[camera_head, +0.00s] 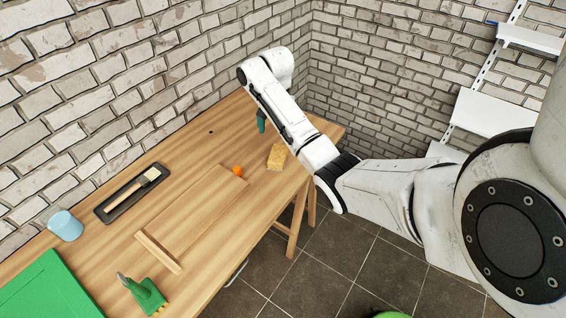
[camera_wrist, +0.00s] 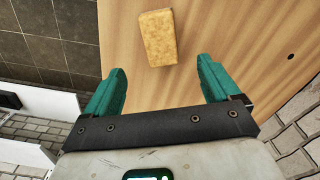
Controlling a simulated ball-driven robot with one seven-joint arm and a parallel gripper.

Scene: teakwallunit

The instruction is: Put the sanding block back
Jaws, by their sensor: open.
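The sanding block, a yellow-brown speckled block (camera_head: 277,156), lies on the wooden workbench (camera_head: 205,135) near its front right edge. It also shows in the wrist view (camera_wrist: 158,37), ahead of the fingertips and between their lines. My gripper (camera_wrist: 161,66) is open and empty, with its two teal fingers spread apart. In the head view one teal finger (camera_head: 261,122) shows above the bench, behind the block. The rest of the gripper is hidden there by my arm.
A thin wooden board with a raised strip (camera_head: 158,252) lies mid-bench, an orange ball (camera_head: 238,171) at its far end. A black tray (camera_head: 110,213) holds a brush (camera_head: 150,175). A blue cup (camera_head: 66,226), green mat (camera_head: 45,290) and green tool (camera_head: 147,296) are left. Brick walls stand behind.

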